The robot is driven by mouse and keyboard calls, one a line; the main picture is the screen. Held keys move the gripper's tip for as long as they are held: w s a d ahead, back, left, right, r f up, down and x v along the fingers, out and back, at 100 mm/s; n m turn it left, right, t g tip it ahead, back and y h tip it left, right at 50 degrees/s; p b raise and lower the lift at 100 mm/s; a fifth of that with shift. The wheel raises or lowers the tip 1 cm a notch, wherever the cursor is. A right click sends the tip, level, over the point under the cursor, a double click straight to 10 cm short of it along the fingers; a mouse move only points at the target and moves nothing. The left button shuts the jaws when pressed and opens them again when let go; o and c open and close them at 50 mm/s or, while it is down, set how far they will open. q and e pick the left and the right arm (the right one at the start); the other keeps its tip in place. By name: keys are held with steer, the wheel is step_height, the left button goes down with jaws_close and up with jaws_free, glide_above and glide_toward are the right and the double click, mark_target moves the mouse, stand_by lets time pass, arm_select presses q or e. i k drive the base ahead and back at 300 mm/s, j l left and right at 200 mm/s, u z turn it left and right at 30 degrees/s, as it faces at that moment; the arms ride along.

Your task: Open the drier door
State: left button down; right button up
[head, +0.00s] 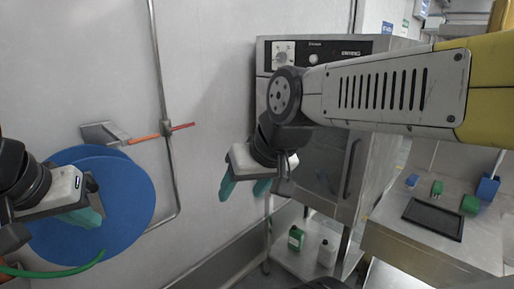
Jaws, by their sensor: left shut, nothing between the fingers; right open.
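The drier (400,44) is a steel cabinet with a dark control strip along its top, in the middle of the head view. Its door (326,150) has a dark vertical handle (351,168) at the right side and looks shut, though my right arm hides its upper part. My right gripper (245,188) has teal fingers spread apart, open and empty. It hangs to the left of the door, apart from the handle. My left gripper (88,216) is at the far left, its teal fingers shut and empty, in front of a blue disc.
The blue round disc (128,190) and a metal pipe (165,100) are by the left wall. A steel bench (390,240) with a black tray (433,219) is at the right.

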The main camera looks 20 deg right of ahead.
mark_target(345, 210)
steer(key=z, duration=1.15)
